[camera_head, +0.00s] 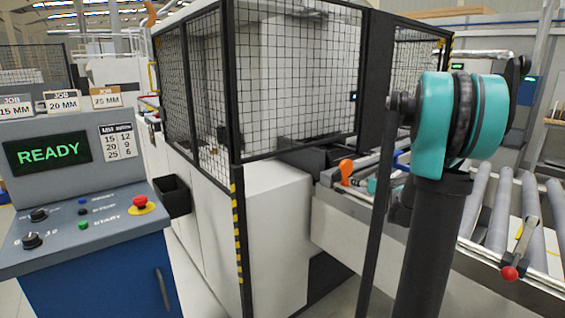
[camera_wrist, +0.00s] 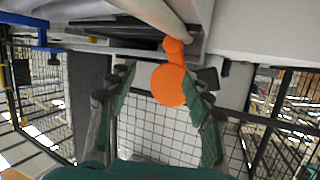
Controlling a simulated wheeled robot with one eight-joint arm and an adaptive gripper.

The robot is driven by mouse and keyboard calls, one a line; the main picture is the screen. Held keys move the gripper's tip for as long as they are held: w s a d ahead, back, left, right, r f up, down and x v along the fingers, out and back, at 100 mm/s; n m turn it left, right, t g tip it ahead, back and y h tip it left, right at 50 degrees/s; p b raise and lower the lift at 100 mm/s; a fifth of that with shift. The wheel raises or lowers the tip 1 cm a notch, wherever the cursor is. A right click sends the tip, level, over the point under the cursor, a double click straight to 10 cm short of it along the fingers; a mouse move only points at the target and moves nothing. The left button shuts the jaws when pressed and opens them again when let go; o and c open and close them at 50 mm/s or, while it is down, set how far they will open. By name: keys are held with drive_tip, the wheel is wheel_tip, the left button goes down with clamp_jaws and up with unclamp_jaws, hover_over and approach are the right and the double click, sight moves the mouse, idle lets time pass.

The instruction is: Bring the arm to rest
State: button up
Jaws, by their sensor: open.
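My arm (camera_head: 462,120), teal and black, rises at the right of the head view. In the wrist view my gripper (camera_wrist: 160,80) is open, with one dark green finger on each side. An orange rounded knob with a short stem (camera_wrist: 168,85) shows between the fingers; a gap is visible on its left, and I cannot tell if the right finger touches it. An orange handle (camera_head: 346,172) shows by the rollers in the head view, beside a small teal part that may be my gripper, mostly hidden by a dark post and my arm.
A mesh-fenced machine (camera_head: 275,70) stands in the middle. The control desk (camera_head: 75,200) at left reads READY. A roller conveyor (camera_head: 500,205) with a red-knobbed lever (camera_head: 510,272) is close at right. A black bin (camera_head: 172,196) hangs beside the desk.

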drive_tip(key=s+a+f+g, duration=0.3)
drive_tip(key=s+a+f, duration=0.1)
drive_tip(key=s+a, duration=0.4)
drive_tip(key=s+a+f+g, duration=0.3)
drive_tip(key=s+a+f, duration=0.2)
drive_tip(key=s, duration=0.5)
drive_tip(key=s+f+g+h, duration=0.1)
drive_tip(key=s+f, duration=0.2)
drive_tip(key=s, duration=0.3)
drive_tip(key=s+d+f+m+g+h, duration=0.1)
drive_tip(key=s+f, duration=0.2)
drive_tip(key=s, duration=0.4)
drive_tip(key=s+f+g+h, duration=0.1)
drive_tip(key=s+f+g, duration=0.1)
drive_tip(key=s, duration=0.5)
drive_tip(key=shift+d+f+m, duration=0.15)
drive_tip(key=shift+f+m, duration=0.15)
drive_tip(key=shift+f, duration=0.35)
drive_tip(key=shift+w, duration=0.1)
